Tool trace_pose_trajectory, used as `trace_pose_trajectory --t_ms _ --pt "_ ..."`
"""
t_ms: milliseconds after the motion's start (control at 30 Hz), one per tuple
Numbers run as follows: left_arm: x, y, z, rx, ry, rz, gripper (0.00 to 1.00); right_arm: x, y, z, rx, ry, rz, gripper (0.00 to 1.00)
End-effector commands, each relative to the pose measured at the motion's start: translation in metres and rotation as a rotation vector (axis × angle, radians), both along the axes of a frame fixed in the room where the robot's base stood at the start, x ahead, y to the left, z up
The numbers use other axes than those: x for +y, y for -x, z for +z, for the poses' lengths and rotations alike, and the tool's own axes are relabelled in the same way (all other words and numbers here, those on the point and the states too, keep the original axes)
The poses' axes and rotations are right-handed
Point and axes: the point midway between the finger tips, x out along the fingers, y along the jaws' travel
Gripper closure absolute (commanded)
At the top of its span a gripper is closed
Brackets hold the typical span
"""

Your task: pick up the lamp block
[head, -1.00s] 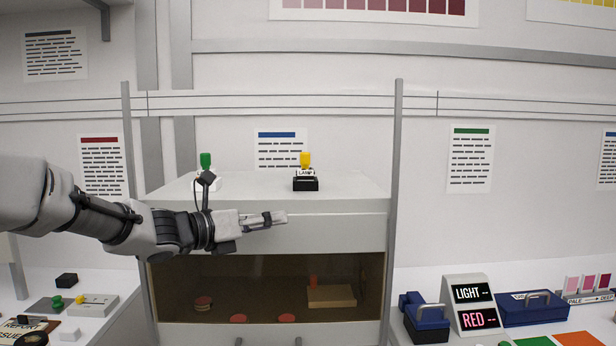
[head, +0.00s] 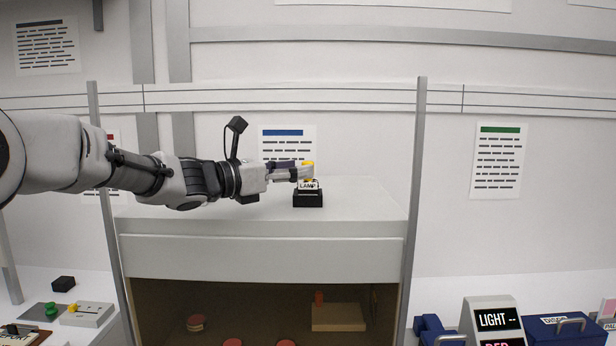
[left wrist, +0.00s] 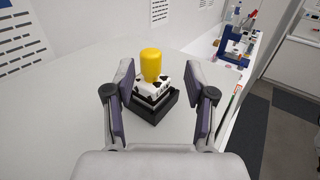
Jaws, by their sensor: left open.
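The lamp block (head: 309,184) is a white block labelled LAMP with a yellow knob on top. It sits in a black holder (head: 308,200) on top of the white cabinet. In the left wrist view, the block (left wrist: 151,88) and its yellow knob (left wrist: 151,65) stand upright in the black tray-like holder (left wrist: 166,107). My left gripper (head: 303,172) is open at the knob's height and partly covers the knob in the head view. In the left wrist view, the fingers (left wrist: 160,98) stand apart on either side of the block, without clear contact. My right gripper is not in view.
The cabinet top (head: 370,205) is clear around the holder. Grey posts (head: 413,190) stand at the cabinet's sides. Below is an open compartment with red discs (head: 196,322) and a wooden block (head: 338,317). A LIGHT sign (head: 493,318) stands on the right counter.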

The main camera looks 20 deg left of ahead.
Motion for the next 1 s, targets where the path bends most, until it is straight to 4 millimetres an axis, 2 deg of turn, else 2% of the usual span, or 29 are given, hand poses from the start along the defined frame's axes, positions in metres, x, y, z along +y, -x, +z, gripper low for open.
trace_pose_trajectory --t_ms 33,67,200,400,433,567,600,1000 --pt "-0.005 -0.009 0.008 0.004 -0.002 0.000 0.45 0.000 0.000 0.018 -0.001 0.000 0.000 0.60" --pt "-0.008 -0.015 0.008 0.005 -0.003 -0.001 0.45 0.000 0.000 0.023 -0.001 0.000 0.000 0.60" --pt "-0.019 -0.029 0.003 0.003 -0.001 0.000 0.45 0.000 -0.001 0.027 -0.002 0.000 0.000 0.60" --pt "-0.020 -0.030 0.001 0.001 0.000 0.000 0.45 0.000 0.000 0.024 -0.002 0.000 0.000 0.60" --pt "-0.020 -0.030 0.001 0.001 0.000 0.000 0.49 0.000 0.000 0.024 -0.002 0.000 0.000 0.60" --pt "-0.020 -0.030 0.001 0.002 0.001 0.001 0.95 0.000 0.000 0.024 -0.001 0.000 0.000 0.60" --pt "-0.020 -0.030 0.001 0.002 0.001 0.001 1.00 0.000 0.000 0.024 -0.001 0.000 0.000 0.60" --pt "-0.020 -0.030 0.001 0.004 0.001 0.000 1.00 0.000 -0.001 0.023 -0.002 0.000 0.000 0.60"
